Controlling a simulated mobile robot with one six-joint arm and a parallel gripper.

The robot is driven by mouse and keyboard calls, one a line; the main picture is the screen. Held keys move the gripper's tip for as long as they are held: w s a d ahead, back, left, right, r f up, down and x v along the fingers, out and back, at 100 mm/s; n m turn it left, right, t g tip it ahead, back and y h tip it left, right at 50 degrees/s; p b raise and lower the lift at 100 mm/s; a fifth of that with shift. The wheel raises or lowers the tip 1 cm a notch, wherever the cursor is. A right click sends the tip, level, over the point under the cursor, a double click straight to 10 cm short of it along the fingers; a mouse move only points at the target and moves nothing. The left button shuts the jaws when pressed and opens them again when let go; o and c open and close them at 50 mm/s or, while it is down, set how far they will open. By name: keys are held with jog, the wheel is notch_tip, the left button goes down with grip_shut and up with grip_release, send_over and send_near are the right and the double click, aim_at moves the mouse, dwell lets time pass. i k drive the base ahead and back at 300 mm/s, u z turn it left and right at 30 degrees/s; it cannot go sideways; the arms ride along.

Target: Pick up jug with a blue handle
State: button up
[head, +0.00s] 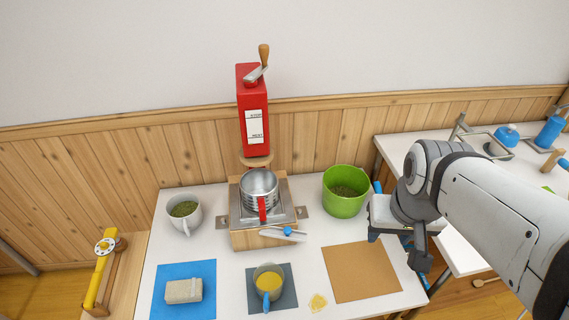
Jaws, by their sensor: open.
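The jug with a blue handle (267,281) stands upright on a dark grey mat (287,302) at the front middle of the white table. It is a greyish cup with yellow contents, and its blue handle points to the front. My gripper (418,264) is at the table's right edge, well to the right of the jug and apart from it. It is open, and I see nothing held in it. My arm partly hides its shape.
A red dispenser (251,120) stands behind a stand holding a metal jug with a red handle (259,190). A white mug (185,213) is left, a green bucket (344,190) right. A block (184,290) sits on a blue mat (206,272). The brown mat (362,271) is bare.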

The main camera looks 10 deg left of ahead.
aim_at(268, 279)
jog(key=u, duration=0.1)
jog(key=k, duration=1.1)
jog(key=u, duration=0.85)
jog(key=i, duration=1)
jog(key=u, duration=0.05)
